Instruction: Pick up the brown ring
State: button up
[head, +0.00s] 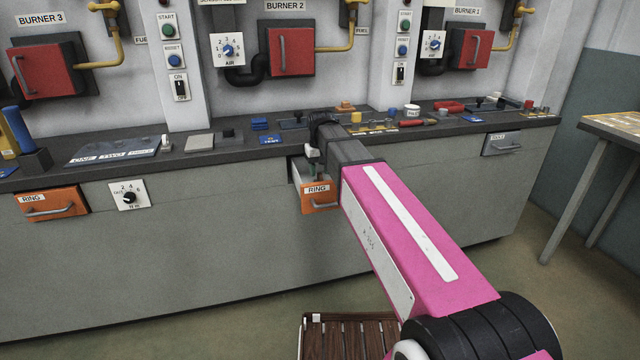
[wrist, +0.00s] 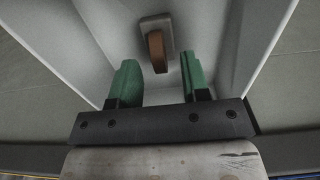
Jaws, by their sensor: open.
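The brown ring (wrist: 157,52) shows in the wrist view as a curved brown band resting against a small grey-beige block (wrist: 156,24) inside a light-walled drawer. My gripper (wrist: 156,75) is open, with a green finger on each side below the ring and the ring in line with the gap between them. The fingers look apart from the ring. In the head view my gripper (head: 313,166) is over the pulled-out orange drawer labelled RING (head: 319,196). My arm hides part of that drawer, and the ring cannot be seen there.
The drawer's side walls (wrist: 262,40) stand close on both sides of my gripper. The dark counter (head: 225,150) behind carries several small items. Another orange RING drawer (head: 50,203) is at the left. A wooden slatted piece (head: 345,335) lies on the floor in front.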

notch_tip(320, 180, down, 2)
grip_shut()
jog(key=shift+r, duration=0.1)
